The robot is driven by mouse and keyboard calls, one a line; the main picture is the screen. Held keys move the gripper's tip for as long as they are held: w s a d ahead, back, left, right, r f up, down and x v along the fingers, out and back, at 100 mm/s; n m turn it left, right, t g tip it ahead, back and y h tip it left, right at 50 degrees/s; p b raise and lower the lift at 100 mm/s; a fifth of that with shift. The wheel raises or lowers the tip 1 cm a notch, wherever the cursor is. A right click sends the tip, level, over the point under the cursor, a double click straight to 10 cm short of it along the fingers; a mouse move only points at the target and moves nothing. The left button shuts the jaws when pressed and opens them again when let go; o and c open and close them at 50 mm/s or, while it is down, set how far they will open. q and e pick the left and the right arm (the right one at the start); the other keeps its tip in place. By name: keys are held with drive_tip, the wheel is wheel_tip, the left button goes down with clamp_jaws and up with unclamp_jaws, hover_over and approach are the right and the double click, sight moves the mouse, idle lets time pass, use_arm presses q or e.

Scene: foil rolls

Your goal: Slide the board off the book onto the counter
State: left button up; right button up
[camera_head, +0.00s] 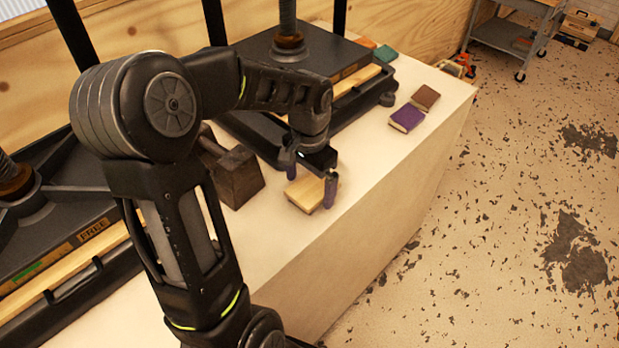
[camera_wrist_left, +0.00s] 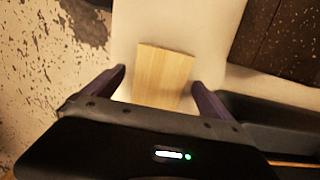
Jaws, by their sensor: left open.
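A pale wooden board (camera_head: 304,196) lies near the front edge of the white counter (camera_head: 335,243). My left gripper (camera_head: 310,178) is over it, open, with one purple finger on each side. In the left wrist view the board (camera_wrist_left: 165,72) shows between the two spread fingers, with gaps at both sides. I cannot tell whether anything lies under the board. A purple book (camera_head: 407,118) and a brown book (camera_head: 425,97) lie further along the counter, apart from the board. My right gripper is not in view.
A dark metal block (camera_head: 237,177) stands left of the board. Black presses (camera_head: 310,55) line the back of the counter. Teal (camera_head: 386,53) and orange items lie at the far end. Bare counter lies between the board and the purple book. The front edge drops to the speckled floor (camera_head: 500,230).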

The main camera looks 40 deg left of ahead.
use_arm(q)
drive_tip(key=shift+c, duration=0.4)
drive_tip(key=c, duration=1.4)
drive_tip(key=shift+w, duration=0.1)
